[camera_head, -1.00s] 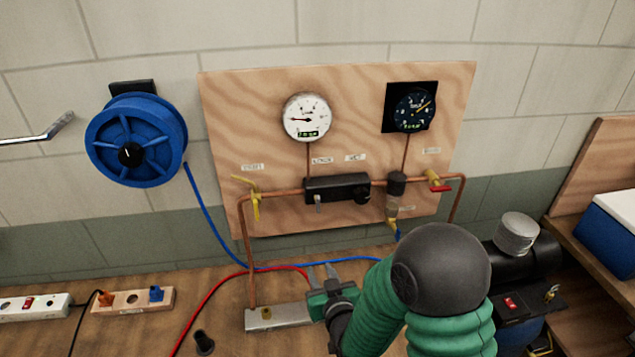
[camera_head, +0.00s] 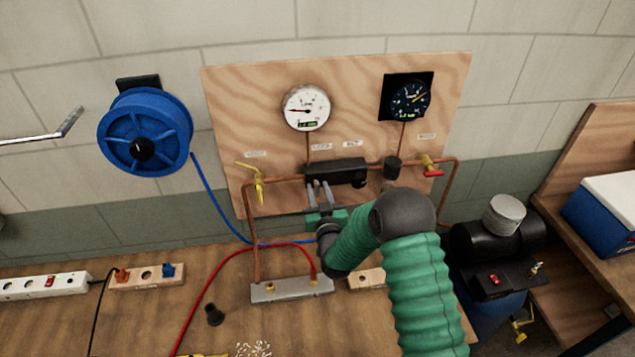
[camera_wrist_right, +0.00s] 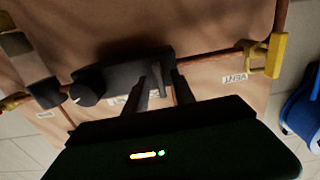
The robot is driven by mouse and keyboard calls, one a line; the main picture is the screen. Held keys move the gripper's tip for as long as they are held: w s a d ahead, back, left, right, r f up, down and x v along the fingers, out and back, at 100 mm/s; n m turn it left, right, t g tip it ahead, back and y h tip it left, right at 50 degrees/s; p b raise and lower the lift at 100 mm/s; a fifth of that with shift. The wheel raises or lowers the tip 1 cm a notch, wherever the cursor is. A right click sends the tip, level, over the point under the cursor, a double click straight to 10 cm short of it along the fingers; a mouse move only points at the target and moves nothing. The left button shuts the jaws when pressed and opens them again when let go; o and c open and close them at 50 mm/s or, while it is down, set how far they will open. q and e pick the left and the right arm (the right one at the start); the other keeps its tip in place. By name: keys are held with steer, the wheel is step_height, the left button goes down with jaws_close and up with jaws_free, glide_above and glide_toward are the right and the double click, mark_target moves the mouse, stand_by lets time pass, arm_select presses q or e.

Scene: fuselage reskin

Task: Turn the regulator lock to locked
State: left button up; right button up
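The regulator (camera_head: 336,171) is a black block on the copper pipe across the wooden board. In the right wrist view the regulator (camera_wrist_right: 120,76) appears flipped, with its round dark knob (camera_wrist_right: 83,95) to the left. My right gripper (camera_head: 319,192) is in front of the regulator's lower left part, fingers pointing up at it. In the right wrist view the gripper (camera_wrist_right: 167,88) shows its fingers apart. A small grey lock lever (camera_wrist_right: 160,78) seems to be between or beside them; contact cannot be told. My left gripper is out of view.
A yellow valve (camera_head: 258,186) is left of the regulator and a red-handled valve (camera_head: 432,170) right. A white gauge (camera_head: 306,108) and a black gauge (camera_head: 410,97) are above. Red hose (camera_head: 232,262) and blue hose (camera_head: 208,206) cross below. A blue reel (camera_head: 146,133) hangs left.

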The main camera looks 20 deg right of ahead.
steer(key=shift+w+d, duration=0.15)
steer(key=shift+w, duration=0.5)
steer(key=shift+c, duration=0.4)
jaws_close()
